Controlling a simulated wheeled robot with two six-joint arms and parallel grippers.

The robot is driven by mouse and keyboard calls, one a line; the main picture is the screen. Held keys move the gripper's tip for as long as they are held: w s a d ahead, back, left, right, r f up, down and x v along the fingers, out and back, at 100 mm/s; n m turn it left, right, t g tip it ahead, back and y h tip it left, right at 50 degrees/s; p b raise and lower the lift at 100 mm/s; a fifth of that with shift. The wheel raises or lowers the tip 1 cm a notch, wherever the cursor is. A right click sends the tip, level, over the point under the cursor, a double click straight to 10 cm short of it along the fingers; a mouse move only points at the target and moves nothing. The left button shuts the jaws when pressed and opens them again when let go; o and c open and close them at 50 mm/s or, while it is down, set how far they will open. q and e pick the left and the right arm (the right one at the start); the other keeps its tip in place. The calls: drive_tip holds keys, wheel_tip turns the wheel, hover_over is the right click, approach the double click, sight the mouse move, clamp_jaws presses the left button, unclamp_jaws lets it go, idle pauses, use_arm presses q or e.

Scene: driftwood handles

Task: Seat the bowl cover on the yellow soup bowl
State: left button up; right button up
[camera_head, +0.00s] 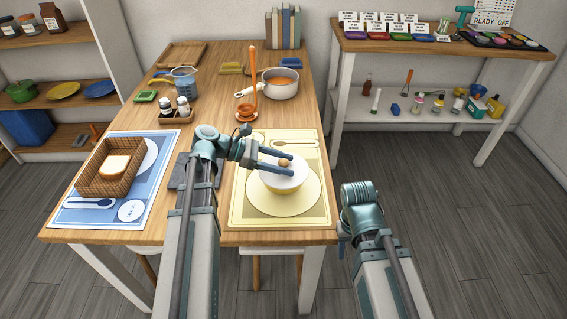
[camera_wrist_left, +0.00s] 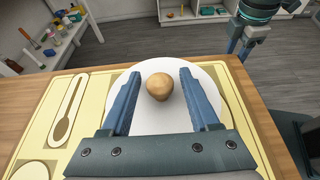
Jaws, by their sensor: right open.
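The white bowl cover (camera_head: 270,175) with a round wooden knob (camera_head: 284,161) lies on top of the yellow soup bowl (camera_head: 283,189); from here it looks about level. In the left wrist view the cover (camera_wrist_left: 150,121) is a white disc with its knob (camera_wrist_left: 159,87) between my fingers. My left gripper (camera_head: 289,164) is over the cover, open, one finger on each side of the knob. A gap shows between the knob and both fingers. The cover hides most of the bowl's rim. My right gripper (camera_head: 343,238) is open and empty beside the table's right edge, mostly hidden by its wrist.
The bowl stands on a yellow placemat (camera_head: 238,210) with a printed spoon. A bread basket (camera_head: 92,180) sits on the blue placemat at left.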

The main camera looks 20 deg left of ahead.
use_arm(q)
drive_tip(key=shift+o, duration=0.3)
drive_tip(key=shift+a+r, duration=0.15)
drive_tip(key=shift+a, duration=0.1)
drive_tip(key=p+v, duration=0.5)
drive_tip(key=v, duration=0.8)
drive_tip(key=shift+a, duration=0.15)
